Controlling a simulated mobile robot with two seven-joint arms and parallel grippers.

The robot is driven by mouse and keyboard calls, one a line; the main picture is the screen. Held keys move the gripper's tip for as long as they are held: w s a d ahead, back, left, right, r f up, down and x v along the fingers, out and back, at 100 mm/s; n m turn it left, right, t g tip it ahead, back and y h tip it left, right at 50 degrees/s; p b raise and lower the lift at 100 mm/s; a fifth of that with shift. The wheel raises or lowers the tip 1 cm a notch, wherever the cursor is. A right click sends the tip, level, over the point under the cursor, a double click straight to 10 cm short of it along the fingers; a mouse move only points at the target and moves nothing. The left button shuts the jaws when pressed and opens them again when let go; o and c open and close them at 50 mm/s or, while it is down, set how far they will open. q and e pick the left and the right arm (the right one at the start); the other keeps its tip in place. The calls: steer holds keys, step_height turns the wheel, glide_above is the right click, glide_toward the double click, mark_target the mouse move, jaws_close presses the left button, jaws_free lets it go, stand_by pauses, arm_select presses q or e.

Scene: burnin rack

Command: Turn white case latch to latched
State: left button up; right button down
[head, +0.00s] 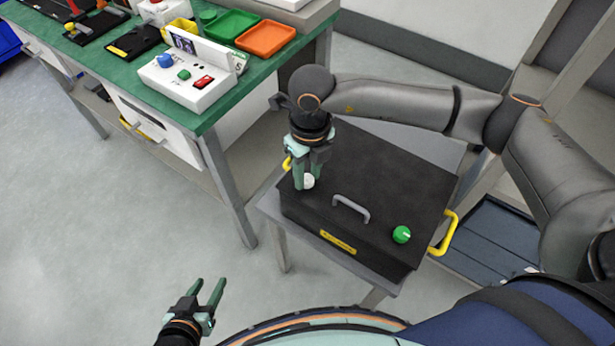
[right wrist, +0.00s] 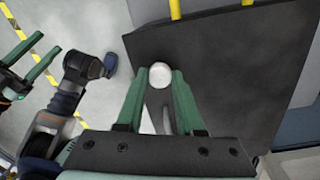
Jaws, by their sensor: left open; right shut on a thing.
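The black case (head: 375,195) sits on a small grey table, with a grey handle (head: 351,206) on its lid. The white latch (head: 308,181) is a round knob near the lid's left corner. My right gripper (head: 303,180) reaches down over the lid and is shut on this knob. In the right wrist view the white knob (right wrist: 160,74) shows between the two green fingertips (right wrist: 160,78). The fingers partly hide it in the head view. A green knob (head: 401,234) stands on the lid's right part. My left gripper (head: 209,294) is open and empty above the floor, away from the case.
A green-topped workbench (head: 110,60) at the upper left holds a white control box (head: 190,80), a green tray (head: 233,24) and an orange tray (head: 266,38). Yellow side handles (head: 444,233) stick out from the case. The floor (head: 110,240) at left is clear.

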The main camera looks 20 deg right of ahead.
mark_target(308, 176)
steer(key=n+b, duration=0.1)
steer(key=n, duration=0.1)
steer(key=shift+f+n+b, duration=0.15)
steer(key=shift+n+b, duration=0.15)
steer(key=shift+b, duration=0.05)
steer(key=shift+n+b, duration=0.55)
steer(key=shift+n, duration=0.75)
steer(key=shift+b, duration=0.3)
steer(key=c, duration=0.5)
jaws_free()
steer(key=shift+r, duration=0.2)
steer(key=r, duration=0.6)
steer(key=r+p, duration=0.1)
steer(key=r, duration=0.5)
steer(key=shift+w+d+r, duration=0.15)
steer(key=shift+w+r, duration=0.05)
